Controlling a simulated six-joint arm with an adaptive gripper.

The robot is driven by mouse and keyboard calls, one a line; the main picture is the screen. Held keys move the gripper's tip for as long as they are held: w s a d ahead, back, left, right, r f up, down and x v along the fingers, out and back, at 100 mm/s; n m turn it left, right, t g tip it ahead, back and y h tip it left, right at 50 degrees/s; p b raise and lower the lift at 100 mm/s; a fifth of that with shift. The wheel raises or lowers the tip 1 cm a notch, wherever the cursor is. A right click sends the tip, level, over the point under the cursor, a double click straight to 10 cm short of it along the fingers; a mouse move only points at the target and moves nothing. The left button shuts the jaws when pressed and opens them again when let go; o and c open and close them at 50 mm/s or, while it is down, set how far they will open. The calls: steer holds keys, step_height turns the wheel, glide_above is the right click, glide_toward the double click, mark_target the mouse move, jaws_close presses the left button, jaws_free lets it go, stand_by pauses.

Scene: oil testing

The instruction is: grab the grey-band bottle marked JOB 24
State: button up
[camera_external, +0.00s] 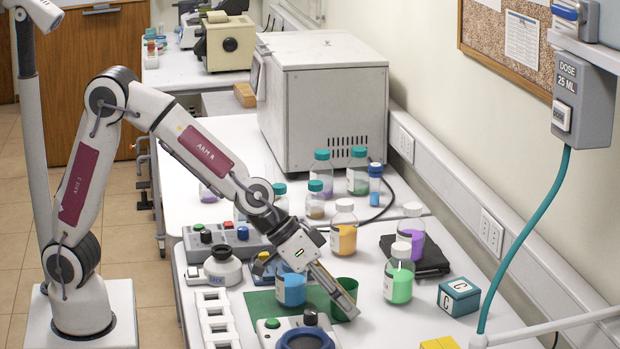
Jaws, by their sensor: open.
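Several clear bottles with labels stand on the white bench. I cannot read JOB 24 or make out a grey band on any of them. A blue-liquid bottle (291,289) stands on a green mat (262,304), partly behind my gripper. A yellow-orange bottle (343,236), a green bottle (398,277) and a purple bottle (411,232), all white-capped, stand to the right. My gripper (346,301) is open and empty, slanting down to the right, past the blue bottle and in front of a dark green cup (344,292). Whether it touches either is unclear.
Teal-capped bottles (321,170) stand in front of a large grey oven (324,105). A round-topped device (302,333) is at the near edge, beside a white rack (217,322). A cube marked C (459,297) and a black folded item (421,258) lie right.

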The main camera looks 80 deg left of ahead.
steer(key=w+d+f+n+t+y, duration=0.2)
steer(key=w+t, duration=0.1)
steer(key=w, duration=0.8)
step_height(320, 180, up, 9)
steer(key=n+t+y, duration=0.2)
steer(key=n+y, duration=0.5)
steer(key=y, duration=0.7)
glide_above(400, 274)
steer(key=s, duration=0.2)
steer(key=shift+s+d+r, duration=0.1)
steer(key=shift+s, duration=0.1)
steer(key=shift+f, duration=2.95)
